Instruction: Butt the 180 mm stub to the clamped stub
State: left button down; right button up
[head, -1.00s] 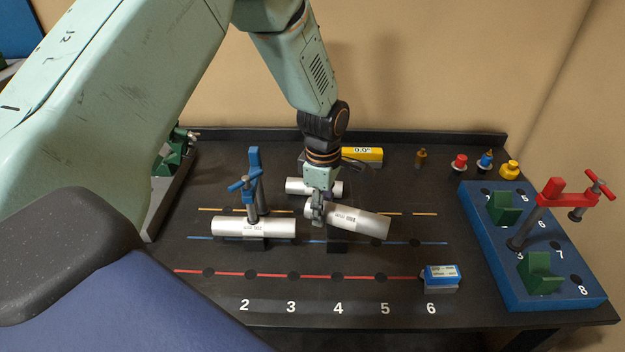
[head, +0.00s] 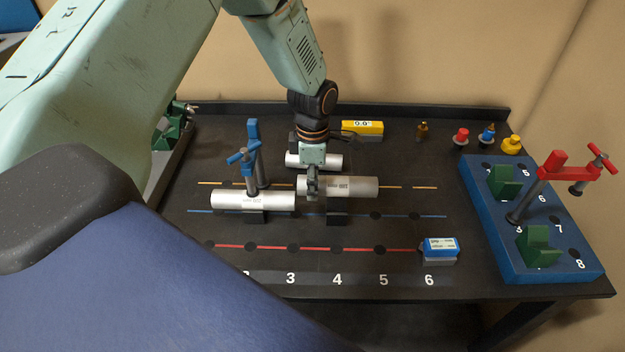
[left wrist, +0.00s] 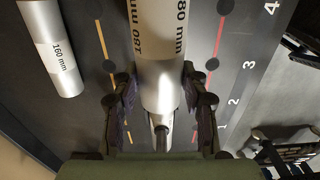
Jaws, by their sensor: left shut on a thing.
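The silver 180 mm stub (head: 350,187) is level above the blue line, with its label also showing in the left wrist view (left wrist: 168,45). My left gripper (head: 312,188) is shut on it near its left end; both fingers flank it in the left wrist view (left wrist: 162,98). The clamped stub (head: 235,200) lies to its left on a dark support under the blue clamp (head: 248,165). The held stub's left end is close to the clamped stub's right end and looks slightly higher; I cannot tell whether they touch. My right gripper is not in view.
A 160 mm stub (head: 300,160) lies behind, also in the left wrist view (left wrist: 55,55). A dark support (head: 338,219) stands below the held stub. A blue block (head: 440,246) sits front right. A blue rack (head: 530,265) holds green cradles and a red clamp (head: 565,165).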

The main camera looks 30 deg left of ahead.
pick_arm(q)
jog(key=shift+d+f+b, duration=0.1)
jog(key=shift+f+b, duration=0.25)
jog(key=shift+f, duration=0.2)
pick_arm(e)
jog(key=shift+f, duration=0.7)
pick_arm(q)
jog(key=shift+a, duration=0.25)
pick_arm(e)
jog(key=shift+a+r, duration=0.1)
pick_arm(q)
jog(key=shift+d+r, duration=0.1)
jog(key=shift+d, duration=0.1)
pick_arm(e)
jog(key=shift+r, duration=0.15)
pick_arm(q)
jog(key=shift+p, duration=0.4)
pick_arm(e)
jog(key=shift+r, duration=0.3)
pick_arm(q)
jog(key=shift+a, duration=0.1)
jog(key=shift+s+f, duration=0.1)
jog(key=shift+f, duration=0.25)
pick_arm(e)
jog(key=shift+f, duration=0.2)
